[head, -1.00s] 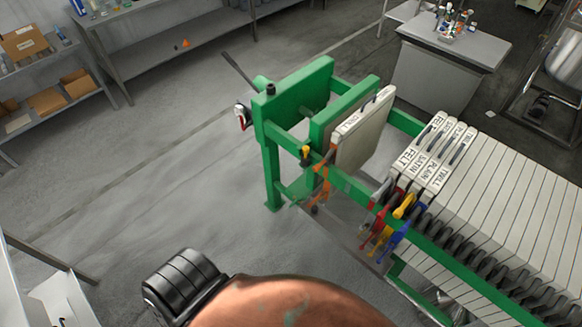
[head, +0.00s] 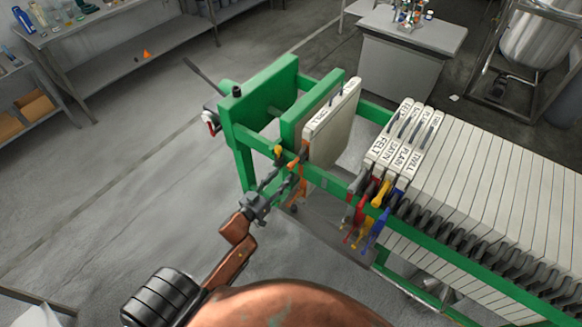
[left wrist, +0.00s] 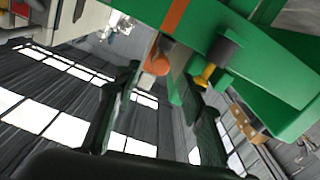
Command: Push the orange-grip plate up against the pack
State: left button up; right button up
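The orange-grip plate (head: 333,122) is a pale upright plate on the green rails, standing beside the green pressing block (head: 299,112). An open gap separates it from the pack (head: 500,190) on the right. Its orange grip (head: 298,190) hangs at the near rail; the grip's rounded orange end (left wrist: 156,63) shows in the left wrist view. My left gripper (head: 287,170) is at the near rail by this grip, its dark fingers apart. In the left wrist view, the grip end lies beyond and between the open fingers (left wrist: 165,90); contact cannot be told. My right gripper is out of view.
The pack's front plates, marked felt, satin, plain and twill, have coloured grips (head: 368,215) hanging at the near rail (head: 440,250). A yellow grip (left wrist: 205,76) is close to my left gripper in the wrist view. Open floor (head: 130,190) lies left of the press.

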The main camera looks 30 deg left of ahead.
aim_at(289, 169)
pick_arm(q)
jog(key=w, duration=0.7)
jog(key=shift+w+d+f, duration=0.1)
jog(key=shift+d+f, duration=0.05)
jog(key=shift+d, duration=0.1)
grip_shut()
dwell(0.4)
